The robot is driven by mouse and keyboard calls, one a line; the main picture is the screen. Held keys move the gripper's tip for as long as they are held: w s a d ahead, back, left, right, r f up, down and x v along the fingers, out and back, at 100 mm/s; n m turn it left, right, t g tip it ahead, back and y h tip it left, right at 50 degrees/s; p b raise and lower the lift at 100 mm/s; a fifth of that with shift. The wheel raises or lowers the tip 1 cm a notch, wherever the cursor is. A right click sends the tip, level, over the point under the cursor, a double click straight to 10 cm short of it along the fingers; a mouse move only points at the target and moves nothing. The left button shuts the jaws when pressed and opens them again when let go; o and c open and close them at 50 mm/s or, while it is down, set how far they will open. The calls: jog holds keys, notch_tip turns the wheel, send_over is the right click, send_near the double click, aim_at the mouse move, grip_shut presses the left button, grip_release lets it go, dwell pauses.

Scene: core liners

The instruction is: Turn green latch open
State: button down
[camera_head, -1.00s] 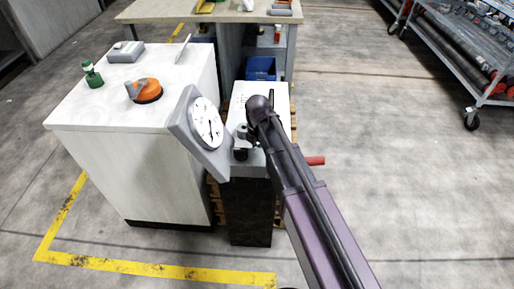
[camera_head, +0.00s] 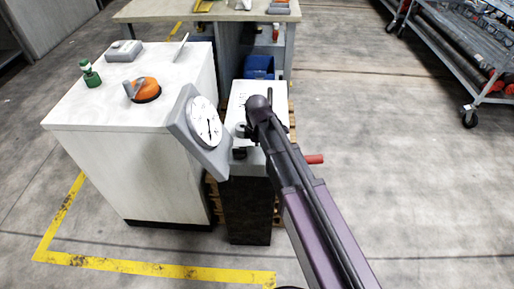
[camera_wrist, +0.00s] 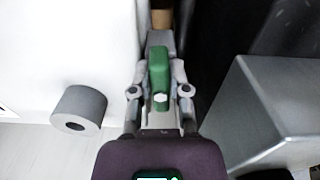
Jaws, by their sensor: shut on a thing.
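The green latch (camera_wrist: 159,75) shows in the middle of the wrist view as a green handle with a pale bolt head near its lower end. My gripper (camera_wrist: 160,90) has one finger on each side of the latch and is shut on it. The latch lies lengthwise between the fingers, with a grey block behind its upper end. In the head view my arm covers the gripper and the latch, so neither can be made out there.
A dial gauge (camera_head: 206,124) on a grey plate stands just left of my arm. A white cabinet (camera_head: 130,165) carries an orange knob (camera_head: 145,90) and a green valve (camera_head: 90,74). A red handle (camera_head: 314,159) juts out right. A grey cylinder (camera_wrist: 79,107) is left of my gripper.

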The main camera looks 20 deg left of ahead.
jog(key=shift+s+m, duration=0.1)
jog(key=shift+m, duration=0.3)
jog(key=c, duration=0.6)
grip_release()
jog(key=shift+n, duration=0.4)
